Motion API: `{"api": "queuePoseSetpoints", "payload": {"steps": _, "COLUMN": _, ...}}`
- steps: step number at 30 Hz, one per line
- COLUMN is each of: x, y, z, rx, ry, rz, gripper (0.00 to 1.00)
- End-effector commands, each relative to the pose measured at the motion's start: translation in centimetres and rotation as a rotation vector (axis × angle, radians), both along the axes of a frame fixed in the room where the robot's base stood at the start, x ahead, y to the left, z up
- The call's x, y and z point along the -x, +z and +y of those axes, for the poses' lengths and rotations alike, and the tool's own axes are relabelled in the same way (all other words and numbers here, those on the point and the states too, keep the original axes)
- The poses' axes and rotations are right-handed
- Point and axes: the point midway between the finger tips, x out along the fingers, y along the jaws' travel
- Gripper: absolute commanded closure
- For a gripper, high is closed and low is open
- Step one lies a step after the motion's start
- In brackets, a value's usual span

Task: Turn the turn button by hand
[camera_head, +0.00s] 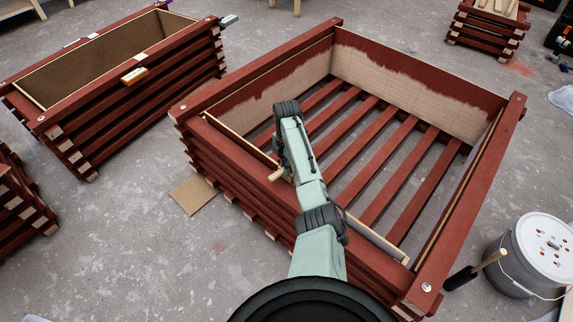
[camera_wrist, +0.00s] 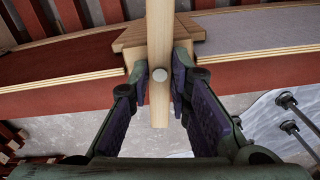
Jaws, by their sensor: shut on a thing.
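The turn button (camera_wrist: 159,105) is a pale wooden bar with a round grey pin head (camera_wrist: 159,75) on its face. In the wrist view it runs straight up and down, crosswise to the red board's edge. My gripper (camera_wrist: 159,84) has one finger on each side of the bar and is shut on it near the pin. A pale wooden block (camera_wrist: 133,40) lies behind the bar. In the head view my arm hides my gripper; a short pale wooden end (camera_head: 277,174) sticks out left of the arm, and I cannot tell if it is the button.
The arm reaches over a large red slatted box (camera_head: 408,290) with partly painted inner panels. Another red box (camera_head: 90,115) stands at the left, and a smaller stack (camera_head: 480,30) at the back right. A lidded bucket (camera_head: 530,255) stands at the right. Grey floor between the boxes is mostly clear.

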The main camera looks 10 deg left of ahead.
Motion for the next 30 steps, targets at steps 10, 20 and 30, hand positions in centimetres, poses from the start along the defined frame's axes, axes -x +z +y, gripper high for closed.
{"api": "queuePoseSetpoints", "payload": {"steps": 10, "x": 0.06, "y": 0.05, "z": 0.17, "rx": -0.003, "ry": 0.081, "rz": 0.000, "gripper": 1.00}}
{"api": "queuePoseSetpoints", "payload": {"steps": 20, "x": 0.08, "y": 0.04, "z": 0.17, "rx": -0.003, "ry": 0.085, "rz": 0.002, "gripper": 1.00}}
{"api": "queuePoseSetpoints", "payload": {"steps": 30, "x": 0.05, "y": 0.01, "z": 0.09, "rx": -0.002, "ry": 0.083, "rz": 0.001, "gripper": 0.64}}
